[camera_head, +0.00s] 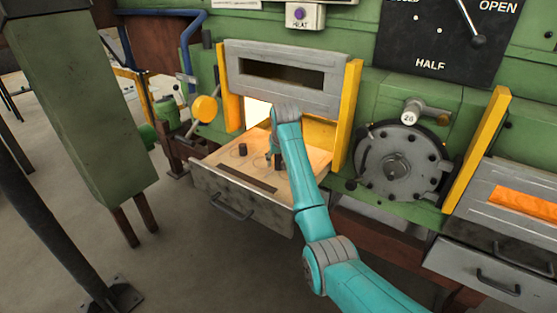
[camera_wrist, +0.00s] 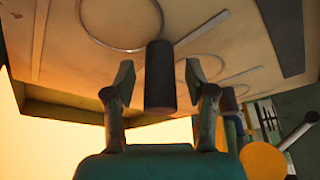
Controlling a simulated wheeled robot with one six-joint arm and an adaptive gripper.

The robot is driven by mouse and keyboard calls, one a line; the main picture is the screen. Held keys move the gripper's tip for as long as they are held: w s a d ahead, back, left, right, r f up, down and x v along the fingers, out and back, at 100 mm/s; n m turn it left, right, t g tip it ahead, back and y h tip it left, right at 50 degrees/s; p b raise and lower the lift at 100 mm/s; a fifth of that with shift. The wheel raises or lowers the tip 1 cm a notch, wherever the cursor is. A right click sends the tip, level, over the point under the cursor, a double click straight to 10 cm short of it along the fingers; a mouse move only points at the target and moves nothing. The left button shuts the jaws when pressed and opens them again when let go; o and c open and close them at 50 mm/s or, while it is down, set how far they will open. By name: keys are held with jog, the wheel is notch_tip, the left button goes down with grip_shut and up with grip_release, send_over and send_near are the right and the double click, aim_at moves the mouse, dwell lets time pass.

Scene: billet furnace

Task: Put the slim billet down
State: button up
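My gripper (camera_head: 272,155) is low over the pulled-out wooden-topped drawer (camera_head: 225,175) in front of the furnace. In the wrist view its two fingers (camera_wrist: 160,85) stand apart, with a dark slim cylinder, a billet (camera_wrist: 160,76), between them. A gap shows on each side of the billet, so the fingers do not look closed on it. It appears to stand on the board close to a ring outline (camera_wrist: 122,47); the contact is hard to judge from this angle. In the head view my arm partly hides this spot. Another dark billet (camera_head: 242,149) stands upright on the board to the left.
The furnace opening (camera_head: 257,112) glows behind the drawer, under a grey door (camera_head: 290,78) between yellow posts (camera_head: 347,115). A yellow round knob (camera_head: 205,108) sticks out at left. A second drawer (camera_head: 490,270) is at right. A dark strip (camera_head: 248,179) lies along the board's front.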

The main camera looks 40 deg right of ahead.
jog(key=shift+r, duration=0.1)
jog(key=v, duration=1.2)
dwell(0.4)
